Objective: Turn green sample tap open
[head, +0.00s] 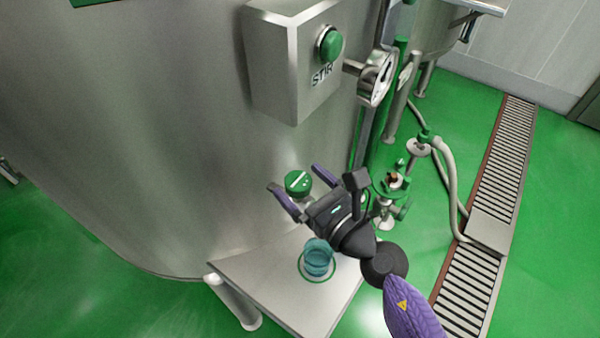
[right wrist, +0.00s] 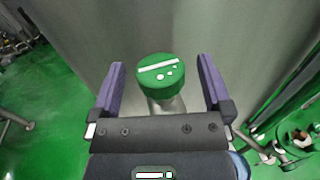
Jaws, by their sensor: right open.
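My right gripper (head: 302,182) is open, with purple fingers apart on either side of the knob. In the right wrist view the fingertips (right wrist: 160,68) flank the knob with gaps on both sides, and I see no contact. My left gripper is not in view.
A blue-tinted cup (head: 318,257) stands in a green ring on the metal shelf (head: 270,290) below the tap. A grey box with a green STIR button (head: 330,44) is on the tank above. Valves, hoses (head: 450,175) and a floor drain (head: 490,180) lie to the right.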

